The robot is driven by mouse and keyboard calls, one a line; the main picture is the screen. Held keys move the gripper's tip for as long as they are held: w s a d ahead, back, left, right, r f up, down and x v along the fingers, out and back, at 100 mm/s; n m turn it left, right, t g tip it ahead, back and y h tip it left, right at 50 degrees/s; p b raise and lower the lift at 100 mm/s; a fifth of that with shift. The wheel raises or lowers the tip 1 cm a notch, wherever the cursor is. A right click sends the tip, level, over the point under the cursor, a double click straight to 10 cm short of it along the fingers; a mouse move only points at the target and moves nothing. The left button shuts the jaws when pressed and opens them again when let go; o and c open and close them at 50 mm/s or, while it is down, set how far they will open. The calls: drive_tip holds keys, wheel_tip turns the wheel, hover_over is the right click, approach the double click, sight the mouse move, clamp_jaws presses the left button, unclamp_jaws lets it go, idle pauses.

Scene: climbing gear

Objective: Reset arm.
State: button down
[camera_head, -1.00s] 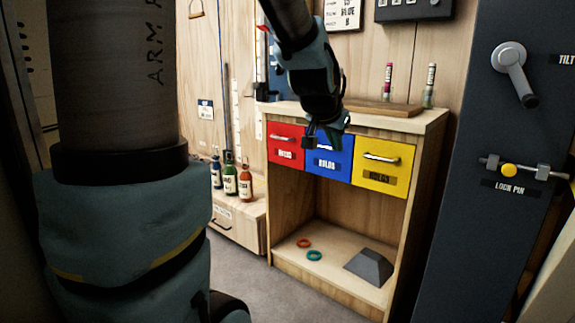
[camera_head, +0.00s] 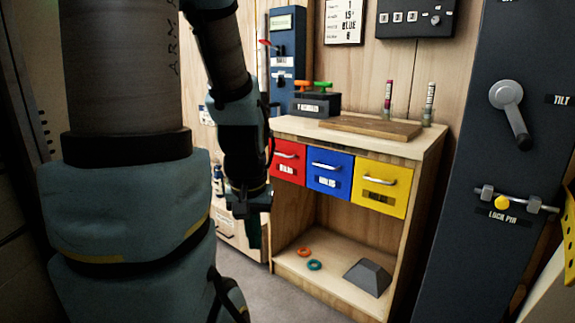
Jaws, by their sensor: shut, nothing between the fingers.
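My gripper (camera_head: 252,215) hangs at the end of my arm, left of the wooden cabinet, pointing downward. It is shut and holds nothing. It is apart from the cabinet drawers in the picture. The arm's upper links fill the left of the view and hide part of the wall and the low crate behind.
The wooden cabinet (camera_head: 437,150) has red (camera_head: 287,161), blue (camera_head: 330,172) and yellow (camera_head: 380,187) drawers, all shut. Two rings and a grey block (camera_head: 368,277) lie on its lower shelf. A dark panel (camera_head: 470,110) with a lever stands right. Grey floor shows in front.

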wheel_tip(320, 180, up, 17)
drive_tip(key=p, duration=1.5)
drive_tip(key=shift+s+d+r, duration=0.2)
drive_tip(key=shift+s+d, duration=0.05)
drive_tip(key=shift+w+a, duration=0.2)
drive_tip(key=shift+w+f, duration=0.1)
drive_tip(key=shift+w, duration=0.2)
drive_tip(key=shift+s+d, duration=0.1)
